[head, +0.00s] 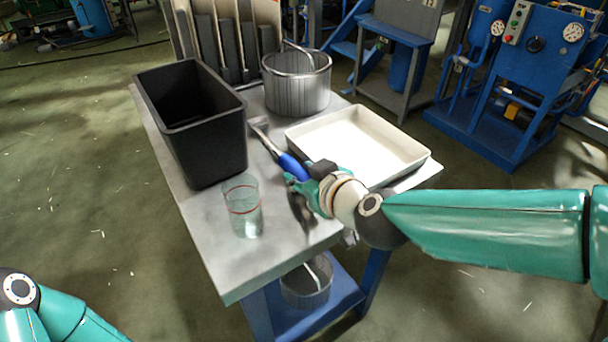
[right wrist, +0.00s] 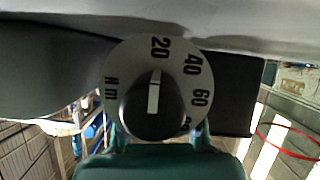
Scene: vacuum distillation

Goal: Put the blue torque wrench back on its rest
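The blue torque wrench (head: 291,167) has a blue grip and a grey metal shaft and head that point to the upper left, between the black bin and the white tray. My right gripper (head: 309,186) is around the handle's near end and appears shut on it, above the table's right part. In the right wrist view, the wrench's round end dial (right wrist: 153,88), marked 20, 40, 60 and N m, fills the middle, with teal gripper parts on both sides. I cannot make out the wrench's rest. My left gripper is out of view; only part of that arm shows.
A black bin (head: 205,150) and a glass beaker (head: 243,212) stand left of the wrench on the grey table (head: 215,262). A metal basket (head: 296,90) stands at the back, and a white tray (head: 360,143) is right of the wrench. The table's front left is clear.

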